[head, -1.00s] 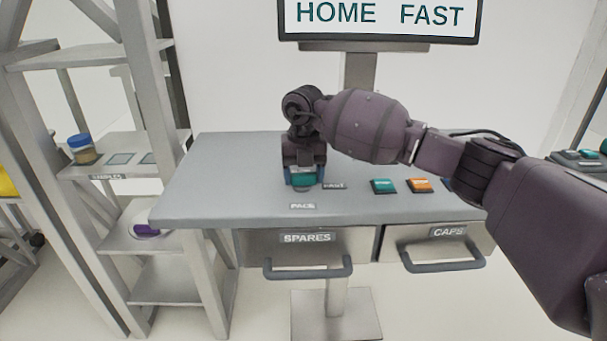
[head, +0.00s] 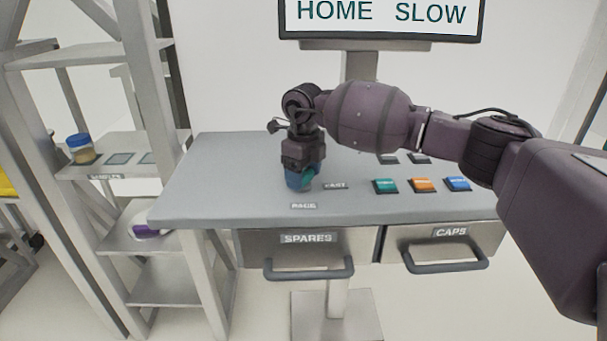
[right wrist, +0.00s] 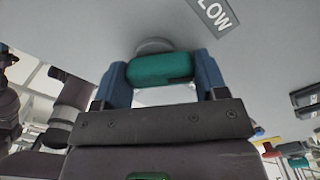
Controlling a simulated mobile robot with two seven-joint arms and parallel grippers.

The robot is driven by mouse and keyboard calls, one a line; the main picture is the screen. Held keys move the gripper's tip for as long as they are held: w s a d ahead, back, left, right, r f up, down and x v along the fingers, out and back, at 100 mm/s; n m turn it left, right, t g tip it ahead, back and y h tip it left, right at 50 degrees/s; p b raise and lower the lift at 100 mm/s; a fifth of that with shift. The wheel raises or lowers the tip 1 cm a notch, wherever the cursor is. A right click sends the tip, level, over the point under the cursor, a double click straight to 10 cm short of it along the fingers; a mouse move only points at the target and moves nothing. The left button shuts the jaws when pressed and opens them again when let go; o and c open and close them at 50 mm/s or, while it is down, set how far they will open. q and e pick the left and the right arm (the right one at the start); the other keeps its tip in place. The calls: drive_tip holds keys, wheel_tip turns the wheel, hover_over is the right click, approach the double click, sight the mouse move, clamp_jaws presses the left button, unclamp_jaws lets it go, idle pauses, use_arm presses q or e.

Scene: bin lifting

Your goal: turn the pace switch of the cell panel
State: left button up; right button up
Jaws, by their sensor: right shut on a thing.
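The pace switch is a teal knob (right wrist: 160,69) on a pale round base, seen in the right wrist view between my blue fingertips. In the head view it (head: 308,182) is mostly hidden by my right gripper (head: 299,179). My right gripper (right wrist: 163,75) is shut on the knob, and its wrist is turned at an angle. The PACE label (head: 303,206) lies in front of the switch and a FAST label (head: 336,185) to its right. A SLOW label (right wrist: 217,14) shows partly in the wrist view. The screen (head: 380,14) reads HOME SLOW. My left gripper is not in view.
Teal (head: 385,186), orange (head: 423,185) and blue (head: 457,184) buttons sit on the grey table (head: 220,190) to the right of the switch. Drawers marked SPARES (head: 307,254) and CAPS (head: 445,246) are below. A shelf rack (head: 135,235) stands at left.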

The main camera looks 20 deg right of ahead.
drive_tip(key=n, duration=0.4)
drive_tip(key=shift+b, duration=0.4)
drive_tip(key=shift+w+a+n, duration=0.1)
drive_tip(key=shift+n, duration=1.4)
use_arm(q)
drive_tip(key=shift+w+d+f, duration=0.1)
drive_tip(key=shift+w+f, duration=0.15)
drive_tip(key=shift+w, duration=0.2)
use_arm(e)
drive_tip(key=shift+n, duration=0.3)
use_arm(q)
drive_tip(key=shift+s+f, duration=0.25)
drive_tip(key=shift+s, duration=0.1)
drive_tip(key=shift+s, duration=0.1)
use_arm(e)
drive_tip(key=o, duration=0.9)
drive_tip(key=shift+o, duration=0.2)
